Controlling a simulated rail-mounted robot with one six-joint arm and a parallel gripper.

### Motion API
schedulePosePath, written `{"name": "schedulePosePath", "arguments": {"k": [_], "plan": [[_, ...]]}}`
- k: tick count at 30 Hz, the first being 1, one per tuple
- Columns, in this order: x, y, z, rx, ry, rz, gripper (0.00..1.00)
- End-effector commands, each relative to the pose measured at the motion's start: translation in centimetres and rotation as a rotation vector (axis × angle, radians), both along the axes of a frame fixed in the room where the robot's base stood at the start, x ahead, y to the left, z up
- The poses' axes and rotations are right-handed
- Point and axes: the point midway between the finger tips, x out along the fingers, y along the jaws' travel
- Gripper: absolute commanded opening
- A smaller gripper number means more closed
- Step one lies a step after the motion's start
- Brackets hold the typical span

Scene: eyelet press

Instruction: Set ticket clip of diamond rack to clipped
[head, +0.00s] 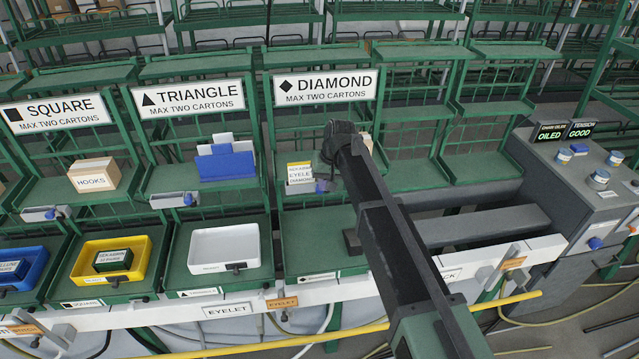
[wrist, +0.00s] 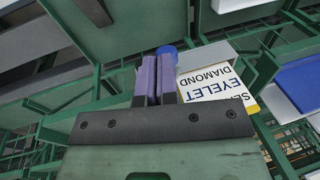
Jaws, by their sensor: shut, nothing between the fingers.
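The diamond rack's ticket clip (head: 299,188) is a pale plate with a blue knob (head: 322,186) on the shelf's front edge, under the DIAMOND sign (head: 325,87). A white and yellow ticket card (head: 300,173) reading EYELET DIAMOND stands just above it. In the wrist view the blue knob (wrist: 167,52) lies right at the tips of my gripper (wrist: 157,62), partly hidden by its purple fingers. The fingers are together with nothing between them. I cannot tell whether they touch the knob. The ticket (wrist: 217,87) appears upside down beside the fingers. In the head view my arm hides most of the gripper.
The triangle rack's clip (head: 174,200) and the square rack's clip (head: 40,214) sit to the left. A white tray (head: 224,250) and a yellow tray (head: 110,258) stand on the lower shelves. A control box (head: 580,165) reading OILED and GOOD is at right.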

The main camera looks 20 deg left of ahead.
Motion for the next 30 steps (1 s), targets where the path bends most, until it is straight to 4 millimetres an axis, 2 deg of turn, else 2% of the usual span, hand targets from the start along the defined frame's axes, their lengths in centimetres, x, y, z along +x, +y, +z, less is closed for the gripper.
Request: {"name": "schedulePosePath", "arguments": {"k": [6,17,23,30], "plan": [[0.4,-0.7,-0.5,-0.001,0.0,0.0,0.0],[0.4,-0.7,0.2,0.0,0.0,0.0,0.0],[0.5,-1.3,3.5,0.0,0.0,0.0,0.0],[0.7,-2.5,8.9,0.0,0.0,-0.001,0.0]]}}
